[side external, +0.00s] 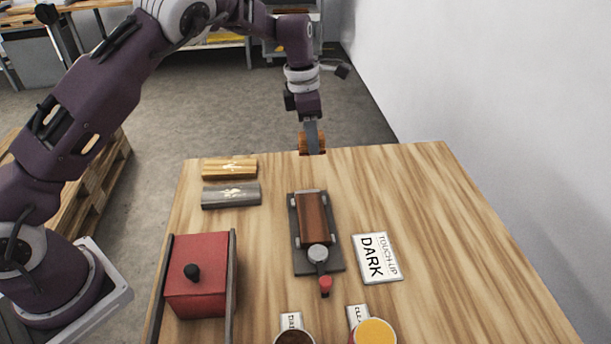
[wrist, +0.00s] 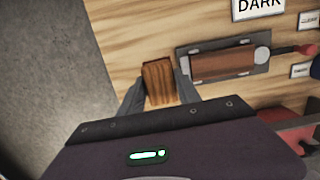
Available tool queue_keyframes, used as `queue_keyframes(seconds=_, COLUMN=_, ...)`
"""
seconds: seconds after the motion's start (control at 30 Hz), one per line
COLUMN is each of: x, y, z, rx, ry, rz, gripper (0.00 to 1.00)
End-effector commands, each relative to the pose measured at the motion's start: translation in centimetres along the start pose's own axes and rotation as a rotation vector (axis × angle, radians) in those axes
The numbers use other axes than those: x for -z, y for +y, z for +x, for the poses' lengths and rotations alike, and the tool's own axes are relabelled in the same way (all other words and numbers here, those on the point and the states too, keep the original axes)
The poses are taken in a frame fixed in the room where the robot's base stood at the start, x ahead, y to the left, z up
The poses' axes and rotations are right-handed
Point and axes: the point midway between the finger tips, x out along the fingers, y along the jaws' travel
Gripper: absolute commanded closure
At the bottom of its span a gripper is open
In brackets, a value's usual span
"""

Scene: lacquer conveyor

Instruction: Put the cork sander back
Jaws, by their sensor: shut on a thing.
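A brown, grained block that looks like the cork sander (side external: 304,142) is between the fingers of my gripper (side external: 313,150) at the table's far edge. It also shows in the wrist view (wrist: 158,82), where my gripper (wrist: 161,90) is shut on it, with a finger on each side. From these views I cannot tell whether the block touches the table. A gold block (side external: 229,168) and a grey block (side external: 231,195), each with a white mark, lie at the table's far left.
A clamp fixture (side external: 333,261) holds a brown wooden piece (side external: 314,218) mid-table. A "TOUCH-UP DARK" sign (side external: 377,258) lies to its right. A red box (side external: 197,290) with a black knob stands front left. Two cans, one yellow (side external: 374,331), stand at the front. The table's right side is clear.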

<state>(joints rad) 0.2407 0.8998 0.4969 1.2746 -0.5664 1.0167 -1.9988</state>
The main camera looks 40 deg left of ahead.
Motion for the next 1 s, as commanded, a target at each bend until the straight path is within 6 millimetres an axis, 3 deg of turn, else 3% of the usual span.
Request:
queue_keyframes(seconds=0.03, x=0.4, y=1.7, z=0.2, rx=0.0, ry=0.001, rz=-0.001, gripper=0.98)
queue_keyframes(seconds=0.1, x=0.8, y=3.2, z=0.3, rx=0.003, ry=0.003, rz=0.006, gripper=0.98)
queue_keyframes(seconds=0.2, x=1.3, y=4.0, z=1.5, rx=0.008, ry=0.006, rz=0.011, gripper=0.98)
queue_keyframes(seconds=0.4, x=1.8, y=4.0, z=5.9, rx=0.007, ry=0.005, rz=0.012, gripper=0.98)
queue_keyframes(seconds=0.7, x=2.3, y=4.0, z=10.3, rx=0.006, ry=0.004, rz=0.013, gripper=0.98)
queue_keyframes(seconds=1.0, x=2.3, y=4.0, z=10.5, rx=0.005, ry=0.003, rz=0.013, gripper=0.98)
